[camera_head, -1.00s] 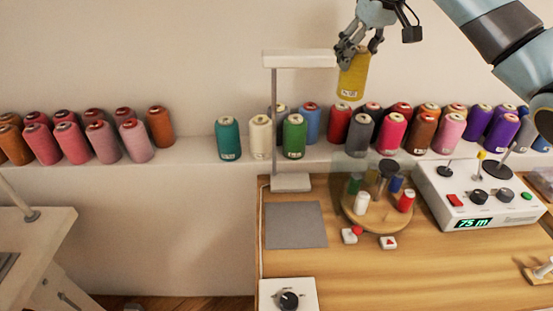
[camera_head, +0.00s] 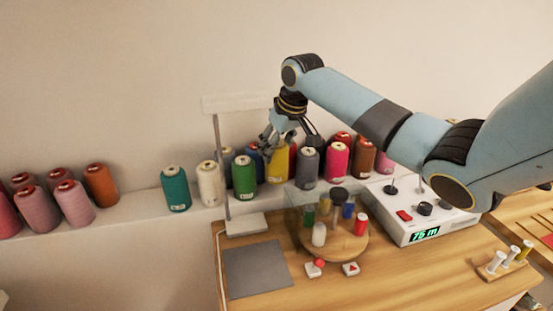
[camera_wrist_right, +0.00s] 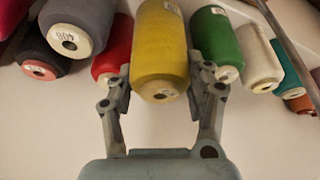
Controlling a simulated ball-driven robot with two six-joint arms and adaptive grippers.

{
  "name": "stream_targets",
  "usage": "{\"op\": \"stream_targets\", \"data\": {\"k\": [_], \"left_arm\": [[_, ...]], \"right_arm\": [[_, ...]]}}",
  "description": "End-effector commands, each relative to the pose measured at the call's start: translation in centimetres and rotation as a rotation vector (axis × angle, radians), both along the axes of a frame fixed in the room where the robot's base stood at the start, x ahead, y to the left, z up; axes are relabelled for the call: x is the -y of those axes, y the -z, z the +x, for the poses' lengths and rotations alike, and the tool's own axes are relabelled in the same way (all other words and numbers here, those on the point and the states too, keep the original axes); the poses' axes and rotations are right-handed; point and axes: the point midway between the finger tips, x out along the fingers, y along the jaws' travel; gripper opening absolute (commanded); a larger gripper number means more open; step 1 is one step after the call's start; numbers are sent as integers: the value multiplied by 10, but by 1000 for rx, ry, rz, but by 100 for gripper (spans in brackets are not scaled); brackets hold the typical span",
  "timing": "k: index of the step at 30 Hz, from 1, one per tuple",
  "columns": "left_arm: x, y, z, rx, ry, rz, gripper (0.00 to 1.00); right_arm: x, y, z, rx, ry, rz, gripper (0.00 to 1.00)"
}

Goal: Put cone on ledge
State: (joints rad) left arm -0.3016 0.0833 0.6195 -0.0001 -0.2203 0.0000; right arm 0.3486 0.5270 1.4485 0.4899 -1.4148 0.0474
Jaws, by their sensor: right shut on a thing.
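The yellow thread cone (camera_head: 277,166) is upright among the other cones at the ledge, between the green cone (camera_head: 244,176) and the grey cone (camera_head: 307,167). My right gripper (camera_head: 279,143) is shut on it from above and behind in the head view. In the right wrist view the yellow cone (camera_wrist_right: 160,50) sits between the two fingers of my right gripper (camera_wrist_right: 162,88). The white ledge (camera_head: 130,217) runs along the wall. I cannot tell whether the cone's base touches the ledge. My left gripper is not in view.
A lamp stand (camera_head: 220,160) rises just left of the green cone. A round wooden spool holder (camera_head: 345,246) and a white control box (camera_head: 418,222) stand on the wooden table (camera_head: 300,285) in front. A red cone shows close beside the yellow one. The ledge is bare between the teal cone (camera_head: 175,188) and the orange cone (camera_head: 101,185).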

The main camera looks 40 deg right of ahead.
Motion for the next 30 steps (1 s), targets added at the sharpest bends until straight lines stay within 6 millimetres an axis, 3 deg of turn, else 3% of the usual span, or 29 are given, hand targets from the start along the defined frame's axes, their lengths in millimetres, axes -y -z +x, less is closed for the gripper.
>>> {"op": "stream_targets", "data": {"k": [6, 17, 18, 19, 20, 30], "left_arm": [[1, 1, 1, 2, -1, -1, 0], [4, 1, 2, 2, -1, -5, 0], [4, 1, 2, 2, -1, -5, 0], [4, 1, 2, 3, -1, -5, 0], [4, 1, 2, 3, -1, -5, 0], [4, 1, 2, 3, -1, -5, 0]], "right_arm": [[0, 32, -1, -3, 1, 1, 15], [0, 36, 0, -1, 0, 0, 15], [0, 37, -1, -1, 0, 0, 55], [0, 37, 0, -1, 0, 0, 59], [0, 37, -1, -1, 0, 0, 62], [0, 32, -1, 1, -1, -1, 62]]}}
